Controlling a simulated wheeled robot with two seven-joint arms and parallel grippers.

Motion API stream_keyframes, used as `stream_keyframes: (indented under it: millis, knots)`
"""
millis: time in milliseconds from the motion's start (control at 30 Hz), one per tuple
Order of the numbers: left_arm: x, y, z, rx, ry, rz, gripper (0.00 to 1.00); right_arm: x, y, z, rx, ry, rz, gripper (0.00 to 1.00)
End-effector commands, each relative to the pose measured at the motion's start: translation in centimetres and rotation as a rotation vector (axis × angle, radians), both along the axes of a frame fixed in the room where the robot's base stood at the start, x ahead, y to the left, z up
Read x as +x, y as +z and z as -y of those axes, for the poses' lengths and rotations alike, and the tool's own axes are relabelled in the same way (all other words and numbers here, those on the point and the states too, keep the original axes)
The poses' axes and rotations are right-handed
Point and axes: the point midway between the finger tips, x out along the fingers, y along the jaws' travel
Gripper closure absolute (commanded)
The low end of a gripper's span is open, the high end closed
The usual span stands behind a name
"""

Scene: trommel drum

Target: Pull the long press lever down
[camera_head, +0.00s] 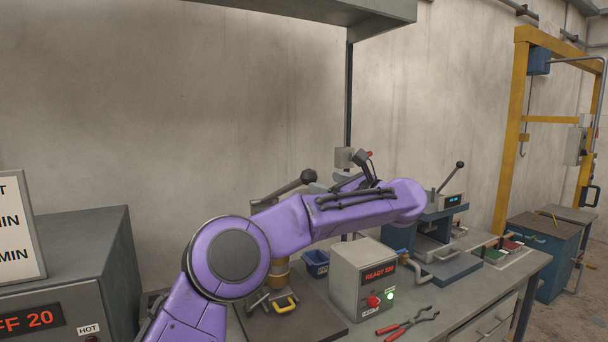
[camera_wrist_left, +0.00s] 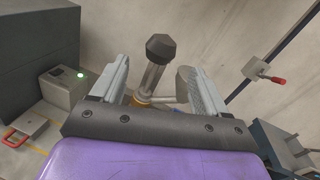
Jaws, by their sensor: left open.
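The long press lever, a grey bar with a dark knob (camera_head: 307,176), slopes up to the right above a press with a brass-coloured column (camera_head: 281,272). My purple left arm hides part of this press. My left gripper (camera_head: 326,186) is just right of the knob, mostly hidden by the arm in the head view. In the left wrist view the lever's knob (camera_wrist_left: 160,48) and shaft stand between the two open grey fingers (camera_wrist_left: 153,72), with gaps on both sides. I cannot tell whether the knob is beyond the fingertips. My right gripper is not in view.
A control box (camera_head: 362,281) reading READY stands on the bench, with red-handled pliers (camera_head: 407,322) before it. A second, blue press (camera_head: 440,225) with its own short lever stands right. A grey oven-like box (camera_head: 85,255) is left. A post rises behind my arm.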

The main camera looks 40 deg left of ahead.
Motion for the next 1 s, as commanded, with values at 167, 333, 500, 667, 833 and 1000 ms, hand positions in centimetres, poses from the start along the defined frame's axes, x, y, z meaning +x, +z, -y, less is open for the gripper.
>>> stream_keyframes:
  millis: [167, 333, 500, 667, 833, 1000]
  knots:
    - [0.7, 0.7, -3.6, -0.001, 0.002, -0.007, 0.25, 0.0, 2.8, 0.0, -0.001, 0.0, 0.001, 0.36]
    - [1.4, 0.6, -7.3, 0.001, 0.002, -0.009, 0.25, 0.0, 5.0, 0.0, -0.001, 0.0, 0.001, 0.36]
    - [1.9, 0.3, -9.3, 0.005, -0.001, -0.008, 0.25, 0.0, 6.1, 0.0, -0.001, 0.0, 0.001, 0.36]
    - [2.0, 0.0, -9.7, 0.006, -0.002, -0.007, 0.25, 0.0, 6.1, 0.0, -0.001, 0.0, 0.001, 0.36]
    - [2.0, 0.0, -9.8, 0.006, -0.002, -0.008, 0.32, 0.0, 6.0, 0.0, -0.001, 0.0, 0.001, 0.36]
    - [2.0, 0.0, -9.8, 0.006, -0.002, -0.008, 0.87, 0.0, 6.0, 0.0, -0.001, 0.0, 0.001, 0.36]
